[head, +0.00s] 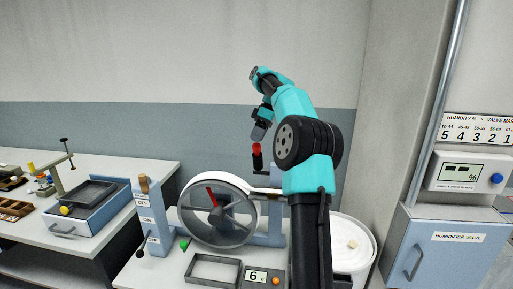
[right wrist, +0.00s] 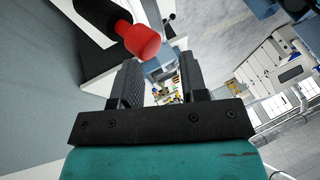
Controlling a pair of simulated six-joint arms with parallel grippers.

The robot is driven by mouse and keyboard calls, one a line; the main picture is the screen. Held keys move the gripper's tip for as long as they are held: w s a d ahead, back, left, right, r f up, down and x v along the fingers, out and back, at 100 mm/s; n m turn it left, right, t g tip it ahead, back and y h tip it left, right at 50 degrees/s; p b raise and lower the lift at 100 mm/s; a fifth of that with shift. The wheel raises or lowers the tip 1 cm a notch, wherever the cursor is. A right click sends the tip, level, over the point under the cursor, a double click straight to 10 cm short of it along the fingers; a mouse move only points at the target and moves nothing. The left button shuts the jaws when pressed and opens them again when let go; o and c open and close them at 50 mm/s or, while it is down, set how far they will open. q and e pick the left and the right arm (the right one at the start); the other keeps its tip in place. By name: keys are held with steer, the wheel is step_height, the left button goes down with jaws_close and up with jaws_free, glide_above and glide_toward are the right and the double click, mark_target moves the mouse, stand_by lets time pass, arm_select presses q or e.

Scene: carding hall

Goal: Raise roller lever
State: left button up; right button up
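The lever with a red knob (head: 256,148) on a black grip stands behind the right side of the white drum machine (head: 249,186). I take it as the roller lever. My right gripper (head: 260,130) is just above the knob, fingers pointing down. In the right wrist view the red knob (right wrist: 143,38) shows large near the fingertips, toward the left finger, with the black grip running up and left. The right gripper (right wrist: 160,75) is open with nothing between its fingers. I cannot tell whether it touches the knob. My left gripper is out of view.
A blue post (head: 152,218) with a wooden-topped handle stands left of the drum. A grey tray (head: 190,275) and a display reading 6 (head: 257,276) are in front. A white bin (head: 367,262) and humidifier valve cabinet (head: 455,258) stand right. Another bench (head: 95,162) is left.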

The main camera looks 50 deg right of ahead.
steer(key=s+a+r, duration=0.1)
steer(key=s+a, duration=0.6)
steer(key=a, duration=0.4)
steer(key=shift+s+r, duration=0.15)
steer(key=shift+s, duration=0.1)
steer(key=shift+a, duration=0.1)
steer(key=w+a+f+m, duration=0.1)
steer(key=w+a+f, duration=0.3)
steer(key=f, duration=0.7)
steer(key=w+a+f+m+g+h, duration=0.1)
steer(key=w+a+f, duration=0.3)
steer(key=f, duration=0.7)
steer(key=w+a+f+m, duration=0.2)
steer(key=w+a+f, duration=0.25)
steer(key=f, duration=0.75)
steer(key=s+a+f+m, duration=0.1)
steer(key=s+a+f, duration=0.3)
steer(key=a+f, duration=0.5)
steer(key=s+a+f+m, duration=0.1)
steer(key=s+a+f, duration=0.3)
steer(key=a+f, duration=0.5)
steer(key=s+a+f, duration=0.3)
steer(key=s+f, duration=0.3)
steer(key=s, duration=0.1)
steer(key=shift+a+f+g+h, duration=0.25)
steer(key=shift+f+g+h, duration=0.05)
steer(key=shift+h, duration=0.1)
